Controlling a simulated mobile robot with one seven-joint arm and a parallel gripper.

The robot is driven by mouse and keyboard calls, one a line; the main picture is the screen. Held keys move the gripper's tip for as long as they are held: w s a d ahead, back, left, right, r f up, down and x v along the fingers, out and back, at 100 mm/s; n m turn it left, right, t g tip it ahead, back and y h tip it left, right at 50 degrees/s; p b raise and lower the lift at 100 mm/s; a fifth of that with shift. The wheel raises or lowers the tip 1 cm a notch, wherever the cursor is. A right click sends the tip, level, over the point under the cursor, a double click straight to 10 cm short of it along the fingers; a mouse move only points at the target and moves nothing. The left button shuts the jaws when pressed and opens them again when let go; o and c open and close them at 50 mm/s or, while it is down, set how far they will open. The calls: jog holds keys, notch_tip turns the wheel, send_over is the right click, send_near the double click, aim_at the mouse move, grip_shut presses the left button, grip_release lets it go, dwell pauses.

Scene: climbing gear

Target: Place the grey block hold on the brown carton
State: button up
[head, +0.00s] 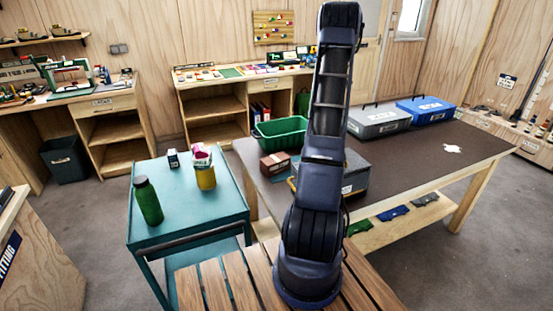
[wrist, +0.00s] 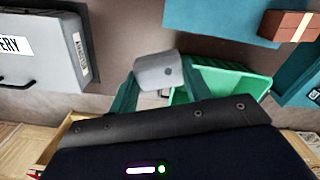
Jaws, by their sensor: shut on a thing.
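In the wrist view my gripper (wrist: 155,88) is shut on the grey block hold (wrist: 157,71), which sits between its two dark fingers. The brown carton (head: 275,164) stands on the dark-topped table (head: 410,152), left of my arm in the head view. In the wrist view a brown box with a pale tape strip, which looks like the carton (wrist: 283,25), is at the upper right, apart from the held block. In the head view my gripper and the hold are hidden behind my arm.
A green tub (head: 279,134) stands behind the carton. A grey case (head: 355,180) is right of my arm; another grey case (head: 378,121) and a blue case (head: 425,110) stand farther back. A teal cart (head: 185,226) carries bottles at left. The table's right side is largely clear.

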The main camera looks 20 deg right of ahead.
jog(key=s+a+r+n, duration=0.1)
jog(key=a+r+n, duration=0.15)
jog(key=a, duration=1.65)
jog(key=n, duration=0.2)
send_over(275, 158)
notch_tip(275, 158, down, 19)
jog(key=shift+s+r, duration=0.1)
jog(key=o, duration=1)
jog(key=shift+c, duration=0.2)
